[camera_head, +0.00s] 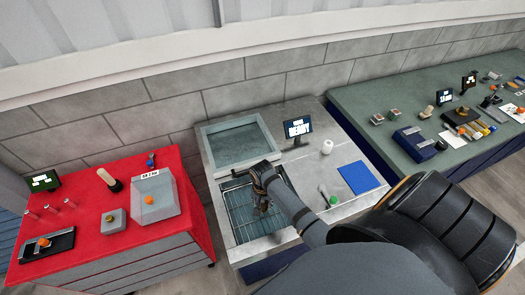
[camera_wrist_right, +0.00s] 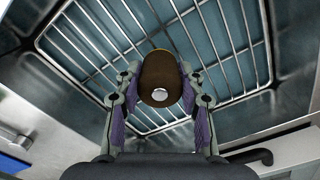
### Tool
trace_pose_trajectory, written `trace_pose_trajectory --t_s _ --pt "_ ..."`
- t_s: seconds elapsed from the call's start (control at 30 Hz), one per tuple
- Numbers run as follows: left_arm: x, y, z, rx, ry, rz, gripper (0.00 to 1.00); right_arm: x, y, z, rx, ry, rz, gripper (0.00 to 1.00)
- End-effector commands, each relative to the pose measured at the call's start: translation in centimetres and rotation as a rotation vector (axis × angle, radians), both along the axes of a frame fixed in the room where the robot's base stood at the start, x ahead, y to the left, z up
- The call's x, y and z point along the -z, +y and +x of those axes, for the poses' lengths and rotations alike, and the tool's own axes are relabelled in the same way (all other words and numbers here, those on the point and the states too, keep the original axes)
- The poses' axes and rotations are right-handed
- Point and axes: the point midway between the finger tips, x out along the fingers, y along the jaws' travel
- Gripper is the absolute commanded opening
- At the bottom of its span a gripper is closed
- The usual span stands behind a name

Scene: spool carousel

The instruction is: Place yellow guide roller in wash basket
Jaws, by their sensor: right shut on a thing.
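My right gripper (camera_head: 262,204) hangs over the wire wash basket (camera_head: 240,229), which is set into the steel wash station. In the right wrist view, the gripper (camera_wrist_right: 160,88) is shut on a cylindrical roller (camera_wrist_right: 158,67), with a finger on each side. The roller looks dark yellow-brown with a pale round end facing the camera. The basket's wire grid (camera_wrist_right: 85,45) shows behind the roller, and I cannot tell how far below it lies. In the head view the roller is mostly hidden by the gripper. My left gripper is not in view.
A grey-framed basin (camera_head: 238,140) lies behind the basket. A small screen (camera_head: 298,128), white roll (camera_head: 327,147), green-ended tool (camera_head: 331,197) and blue mat (camera_head: 358,177) are to the right. A red-topped cabinet (camera_head: 90,215) stands left, a cluttered green bench (camera_head: 400,95) right.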

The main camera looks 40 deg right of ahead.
Motion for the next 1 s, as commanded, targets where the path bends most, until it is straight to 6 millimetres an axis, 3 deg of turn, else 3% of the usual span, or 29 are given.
trace_pose_trajectory --t_s 0.43,0.47,0.6,1.0 --pt "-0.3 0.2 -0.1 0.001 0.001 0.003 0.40 1.2 0.0 0.1 0.000 -0.004 0.001 0.00" --pt "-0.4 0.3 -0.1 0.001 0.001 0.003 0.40 1.2 0.0 0.1 0.000 -0.004 0.001 0.43" --pt "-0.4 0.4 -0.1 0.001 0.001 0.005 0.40 1.1 0.0 0.1 0.000 -0.004 0.001 0.61" --pt "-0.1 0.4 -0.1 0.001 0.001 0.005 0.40 0.3 0.0 0.2 0.000 -0.006 0.000 0.61"
